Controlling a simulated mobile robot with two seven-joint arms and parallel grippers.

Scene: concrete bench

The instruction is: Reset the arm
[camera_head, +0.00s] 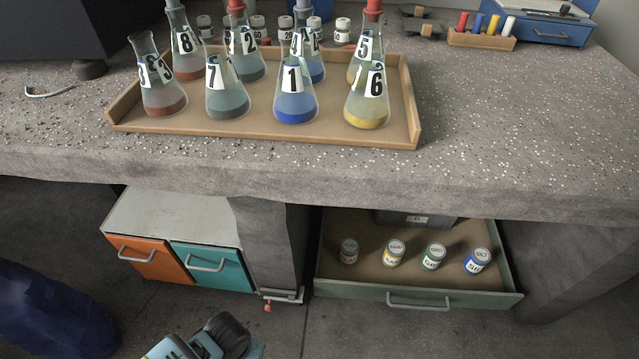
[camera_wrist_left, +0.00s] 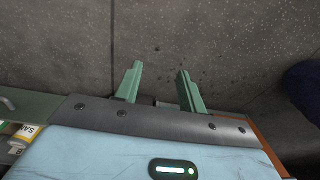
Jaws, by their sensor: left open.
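My left gripper (camera_wrist_left: 158,70) shows in the left wrist view with its two green fingers apart and nothing between them. Beyond the fingers is grey speckled floor. In the head view, part of my arm (camera_head: 205,340), light blue with a black joint, shows at the bottom edge, low in front of the bench. Its fingers cannot be made out there. My right gripper is in neither view.
The concrete bench (camera_head: 520,130) holds a wooden tray (camera_head: 250,133) of several numbered flasks. Below, a green-fronted drawer (camera_head: 350,292) stands open with several jars, also partly at left in the wrist view. A cabinet with orange (camera_head: 148,258) and teal (camera_head: 210,267) fronts stands left.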

